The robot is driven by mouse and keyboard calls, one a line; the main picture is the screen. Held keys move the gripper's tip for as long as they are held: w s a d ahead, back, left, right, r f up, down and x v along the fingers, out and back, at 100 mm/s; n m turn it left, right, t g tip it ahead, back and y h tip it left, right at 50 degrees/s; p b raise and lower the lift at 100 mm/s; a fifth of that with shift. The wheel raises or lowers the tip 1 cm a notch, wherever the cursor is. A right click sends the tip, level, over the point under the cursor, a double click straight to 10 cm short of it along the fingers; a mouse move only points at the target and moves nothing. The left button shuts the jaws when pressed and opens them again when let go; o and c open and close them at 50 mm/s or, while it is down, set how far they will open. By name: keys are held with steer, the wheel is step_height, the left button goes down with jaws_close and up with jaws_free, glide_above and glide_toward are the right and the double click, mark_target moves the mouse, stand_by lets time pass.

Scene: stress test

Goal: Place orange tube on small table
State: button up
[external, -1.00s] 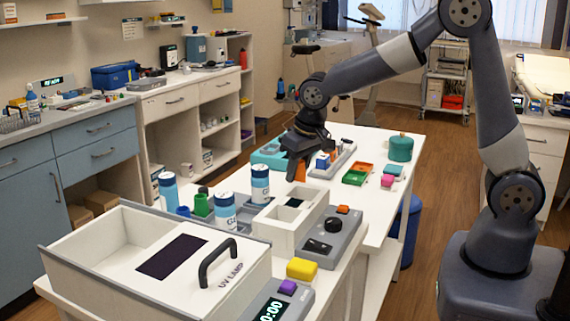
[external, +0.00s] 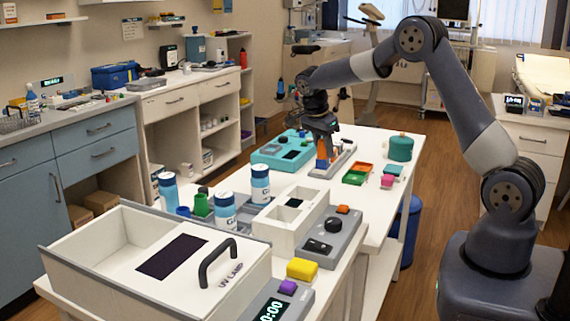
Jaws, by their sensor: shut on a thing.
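My gripper (external: 324,158) points down over the far part of the white table (external: 345,196). It is shut on the orange tube (external: 322,154), whose orange side shows between the fingers. The gripper hides part of the tube. Which surface is the small table is not clear from this view.
A teal device (external: 275,154) lies left of the gripper. Orange and green trays (external: 356,177), a pink piece (external: 387,181) and a green round container (external: 400,148) stand to the right. A white box (external: 285,235) and striped bottles (external: 260,184) are nearer. Bare tabletop lies front right.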

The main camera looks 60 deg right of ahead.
steer(key=s+d+m+g, duration=0.1)
steer(key=s+d+m, duration=0.1)
steer(key=d+m, duration=0.35)
steer(key=y+p, duration=0.1)
steer(key=p, duration=0.1)
glide_toward(339, 183)
steer(key=x, duration=0.6)
steer(key=shift+a+f, duration=0.1)
steer(key=shift+a, duration=0.05)
steer(key=shift+f+b, duration=0.1)
steer(key=shift+b, duration=0.25)
steer(key=o, duration=0.8)
steer(key=shift+c, duration=0.2)
